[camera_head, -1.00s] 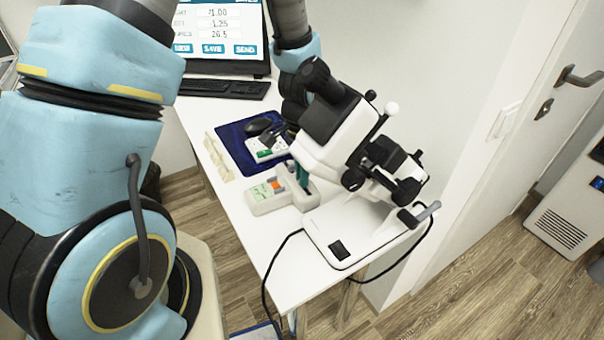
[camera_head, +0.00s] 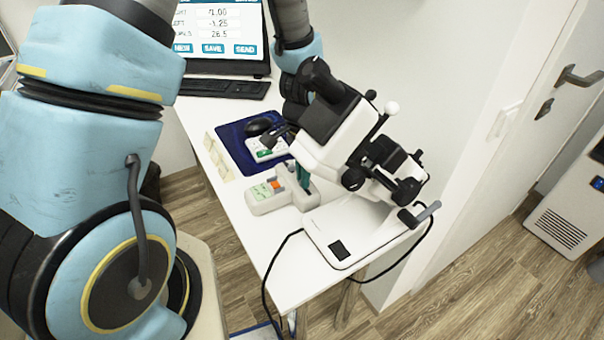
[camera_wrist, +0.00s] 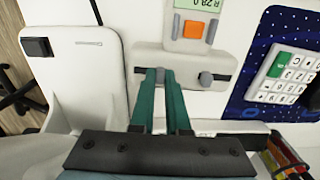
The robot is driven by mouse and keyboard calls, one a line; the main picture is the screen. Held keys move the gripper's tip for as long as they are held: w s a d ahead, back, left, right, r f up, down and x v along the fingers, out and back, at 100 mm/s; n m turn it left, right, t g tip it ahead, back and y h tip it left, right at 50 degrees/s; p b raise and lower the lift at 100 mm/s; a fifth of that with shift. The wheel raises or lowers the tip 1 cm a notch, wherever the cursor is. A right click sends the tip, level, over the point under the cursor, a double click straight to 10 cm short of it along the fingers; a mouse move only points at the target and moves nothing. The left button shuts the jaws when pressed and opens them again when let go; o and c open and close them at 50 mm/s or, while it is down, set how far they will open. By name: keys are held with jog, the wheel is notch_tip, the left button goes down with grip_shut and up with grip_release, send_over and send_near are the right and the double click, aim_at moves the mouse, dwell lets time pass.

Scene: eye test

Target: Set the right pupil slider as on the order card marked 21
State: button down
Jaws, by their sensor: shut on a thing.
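The pupil meter (camera_head: 268,197) is a pale grey handheld device lying on the white table, with a greenish display and an orange button. In the wrist view its wide end bar (camera_wrist: 225,65) carries the sliders. One grey slider knob (camera_wrist: 205,79) stands uncovered, right of my fingers. My gripper (camera_wrist: 160,75) has green fingers over the left part of that bar, shut on a slider knob that the fingers mostly hide. In the head view my gripper (camera_head: 303,177) is at the meter's right end. Small pale cards (camera_head: 217,157) lie at the table's left edge; their marks are unreadable.
A white-and-black optical instrument (camera_head: 340,130) stands close behind and right of the meter, on a white base (camera_head: 325,262). A blue mat (camera_head: 232,140) holds a mouse and a keypad (camera_wrist: 290,78). A monitor and keyboard (camera_head: 225,89) are behind. The table's front is mostly clear.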

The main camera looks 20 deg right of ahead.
jog(key=shift+s+d, duration=0.15)
jog(key=shift+s, duration=0.65)
jog(key=c, duration=0.9)
grip_release()
notch_tip(320, 180, up, 11)
jog(key=shift+f+b, duration=0.1)
jog(key=shift+b, duration=0.55)
jog(key=w+a+r+n, duration=0.1)
jog(key=a+n, duration=0.4)
jog(key=a, duration=0.3)
jog(key=w+a+r+n+t, duration=0.1)
jog(key=a+n, duration=0.4)
jog(key=a, duration=0.4)
jog(key=w+a+r+n, duration=0.1)
jog(key=w+a+n, duration=0.1)
jog(key=a+n, duration=0.3)
jog(key=shift+a+r+t, duration=0.15)
jog(key=shift+a+t, duration=0.15)
jog(key=shift+a, duration=1.8)
